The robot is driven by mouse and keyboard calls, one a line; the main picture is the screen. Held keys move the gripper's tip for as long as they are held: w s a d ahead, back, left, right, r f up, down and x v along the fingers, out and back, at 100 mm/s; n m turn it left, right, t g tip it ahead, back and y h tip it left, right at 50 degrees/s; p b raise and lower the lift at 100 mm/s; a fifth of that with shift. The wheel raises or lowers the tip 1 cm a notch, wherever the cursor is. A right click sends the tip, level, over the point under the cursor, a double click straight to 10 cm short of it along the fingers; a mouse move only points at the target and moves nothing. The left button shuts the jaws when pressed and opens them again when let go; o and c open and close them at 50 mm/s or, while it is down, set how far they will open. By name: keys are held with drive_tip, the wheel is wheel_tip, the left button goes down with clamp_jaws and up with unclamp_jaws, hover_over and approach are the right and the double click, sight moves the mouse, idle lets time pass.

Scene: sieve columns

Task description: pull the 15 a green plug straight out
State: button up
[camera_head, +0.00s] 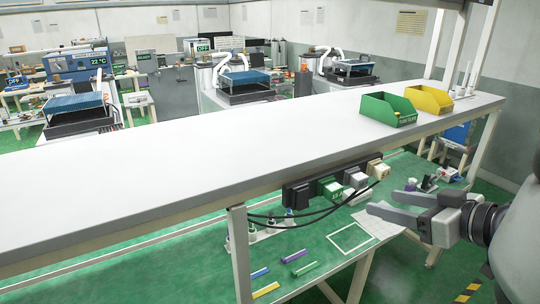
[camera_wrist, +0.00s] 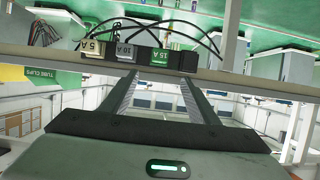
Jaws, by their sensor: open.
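The green plug (camera_head: 330,188) sits in a dark socket strip (camera_head: 299,194) on the front edge of the white bench. In the wrist view the green plug (camera_wrist: 160,57) reads 15 A and shows just beyond and between my fingertips. A grey plug (camera_head: 355,180) marked 10 A and a cream plug (camera_head: 379,170) marked 5 A sit beside it. My gripper (camera_head: 382,202) is open and empty, in front of the strip and to the right of the green plug in the head view. It appears apart from the plugs.
Black cables (camera_head: 320,215) loop below the strip. Green (camera_head: 388,109) and yellow (camera_head: 429,99) bins stand on the white bench (camera_head: 200,150). A green lower table (camera_head: 300,255) carries coloured bars, a white sheet and small fittings. A bench leg (camera_head: 240,255) stands to the left.

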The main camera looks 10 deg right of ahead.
sight(338, 192)
drive_tip(key=b+x, duration=0.1)
drive_tip(key=x, duration=1.5)
drive_tip(key=shift+w, duration=0.3)
drive_tip(key=shift+c, duration=0.2)
drive_tip(key=c, duration=1.3)
drive_tip(key=shift+s, duration=0.2)
drive_tip(key=shift+s+d+p, duration=0.2)
drive_tip(key=shift+s+d, duration=0.1)
drive_tip(key=shift+s, duration=0.5)
drive_tip(key=shift+s+d+p, duration=0.15)
drive_tip(key=shift+s+d, duration=0.15)
drive_tip(key=shift+s, duration=0.55)
drive_tip(key=shift+s+d+p, duration=0.2)
drive_tip(key=shift+s+d, duration=0.1)
drive_tip(key=shift+s, duration=0.5)
drive_tip(key=shift+f, duration=0.1)
